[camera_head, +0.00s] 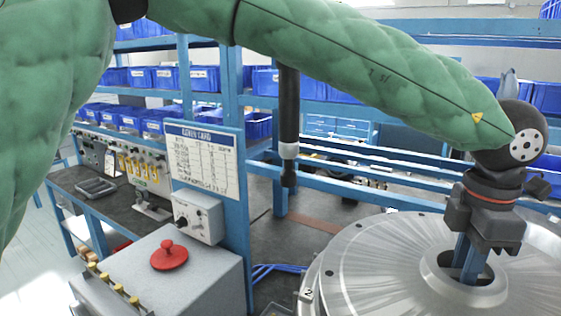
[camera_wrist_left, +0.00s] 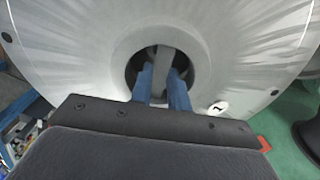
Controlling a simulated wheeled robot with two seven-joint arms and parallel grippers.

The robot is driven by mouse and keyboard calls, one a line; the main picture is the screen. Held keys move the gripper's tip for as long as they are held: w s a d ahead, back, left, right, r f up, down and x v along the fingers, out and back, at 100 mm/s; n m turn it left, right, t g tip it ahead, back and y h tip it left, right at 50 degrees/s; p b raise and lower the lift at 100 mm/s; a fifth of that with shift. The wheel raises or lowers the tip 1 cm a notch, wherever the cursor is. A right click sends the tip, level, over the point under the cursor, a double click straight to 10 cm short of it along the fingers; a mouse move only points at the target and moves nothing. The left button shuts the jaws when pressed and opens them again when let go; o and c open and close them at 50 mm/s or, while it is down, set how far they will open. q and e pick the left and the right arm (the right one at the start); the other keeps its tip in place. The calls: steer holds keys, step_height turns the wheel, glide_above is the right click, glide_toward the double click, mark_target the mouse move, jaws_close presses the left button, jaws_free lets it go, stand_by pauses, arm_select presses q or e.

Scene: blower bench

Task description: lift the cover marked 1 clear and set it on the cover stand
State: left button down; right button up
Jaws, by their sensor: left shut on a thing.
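The cover marked 1 is a wide round brushed-metal disc (camera_head: 385,262) at the lower right of the head view. In the left wrist view the cover (camera_wrist_left: 90,50) fills the upper part, with a white round mark reading 1 (camera_wrist_left: 217,107) beside its centre hole. My left gripper (camera_head: 470,262) points down into the hub, its blue fingers in the hole. In the wrist view my left gripper (camera_wrist_left: 163,85) is shut on the grey bar (camera_wrist_left: 164,62) across the hole. I cannot tell whether the cover is raised. I cannot make out the cover stand. My right gripper is out of view.
A tag reading 2 (camera_head: 307,294) is at the left rim below the disc. A grey box with a red knob (camera_head: 169,255) stands left, beside a blue post with a chart board (camera_head: 203,156). A dark vertical rod (camera_head: 289,110) hangs mid-view. Shelves with blue bins (camera_head: 140,77) stand behind.

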arm_select(q)
steer(key=shift+r+p, duration=0.4)
steer(key=shift+r, duration=2.2)
steer(key=shift+b, duration=0.55)
stand_by(0.4)
stand_by(0.7)
